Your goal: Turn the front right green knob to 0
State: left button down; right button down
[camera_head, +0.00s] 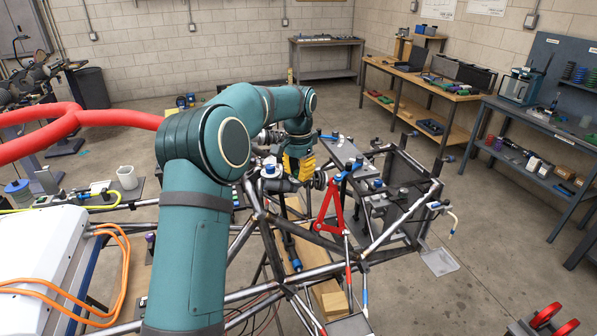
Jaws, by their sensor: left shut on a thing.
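My left arm comes in from the bottom and bends over the tube chassis (330,243). Its wrist points down at a yellow part (299,166) among dark fittings near the chassis's left side. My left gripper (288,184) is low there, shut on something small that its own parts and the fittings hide. I cannot make out the front right green knob or its setting. A red triangular arm (331,207) is on the chassis just right of the gripper. My right gripper is not in view.
Chassis tubes surround the gripper closely. A thick red tube (75,122) crosses at left, near a white case (48,250) with orange cables. A wooden workbench (428,90) and a grey bench (540,125) stand at right. Open floor lies between (480,255).

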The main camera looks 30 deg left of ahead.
aim_at(298, 172)
pick_arm(q)
jog(key=m, duration=0.3)
jog(key=shift+m, duration=2.3)
jog(key=c, duration=0.7)
grip_release()
jog(key=shift+c, duration=0.2)
notch_tip(298, 172, up, 12)
